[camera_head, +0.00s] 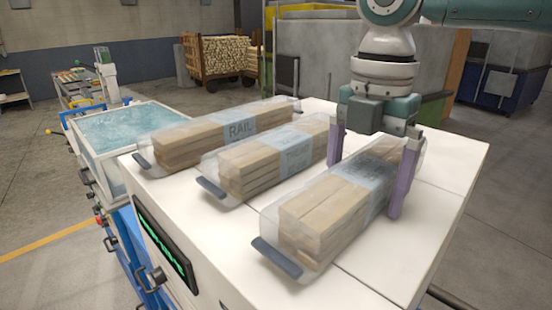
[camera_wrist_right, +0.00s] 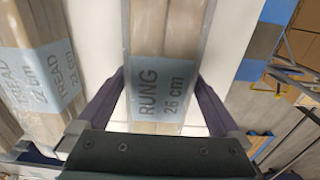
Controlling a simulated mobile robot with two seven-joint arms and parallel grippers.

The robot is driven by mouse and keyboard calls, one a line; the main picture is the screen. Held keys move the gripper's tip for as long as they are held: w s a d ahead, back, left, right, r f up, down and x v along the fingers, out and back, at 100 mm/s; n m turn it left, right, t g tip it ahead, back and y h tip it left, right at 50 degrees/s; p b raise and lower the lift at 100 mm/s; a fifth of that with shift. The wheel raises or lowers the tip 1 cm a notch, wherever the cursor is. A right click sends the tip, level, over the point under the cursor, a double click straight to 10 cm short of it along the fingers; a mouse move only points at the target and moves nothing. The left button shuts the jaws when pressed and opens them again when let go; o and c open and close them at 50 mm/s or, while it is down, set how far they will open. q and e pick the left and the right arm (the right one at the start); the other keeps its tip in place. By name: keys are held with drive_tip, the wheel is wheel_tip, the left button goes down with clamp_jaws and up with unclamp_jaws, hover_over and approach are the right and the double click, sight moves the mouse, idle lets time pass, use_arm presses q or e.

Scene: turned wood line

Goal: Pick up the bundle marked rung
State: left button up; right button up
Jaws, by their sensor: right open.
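The rung bundle (camera_head: 318,215) is clear-wrapped wood with a pale blue band and a dark handle at its near end, lying rightmost on the white top. Its band reads "RUNG 26 cm" in the right wrist view (camera_wrist_right: 162,92). My right gripper (camera_head: 365,188) is open and points down over this bundle. Its two purple fingers stand one on each side, around the band. In the right wrist view (camera_wrist_right: 161,82) the bundle runs between the fingers, with white surface showing beside it. The bundle still rests on the top. My left gripper is in neither view.
A tread bundle (camera_head: 262,160) lies close to the left of the rung bundle, and its band reads "TREAD" in the right wrist view (camera_wrist_right: 45,80). A rail bundle (camera_head: 205,138) lies farther left. The white top (camera_head: 447,165) is bare at the right.

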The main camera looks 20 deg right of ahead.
drive_tip(key=shift+f, duration=0.15)
clamp_jaws()
idle(0.7)
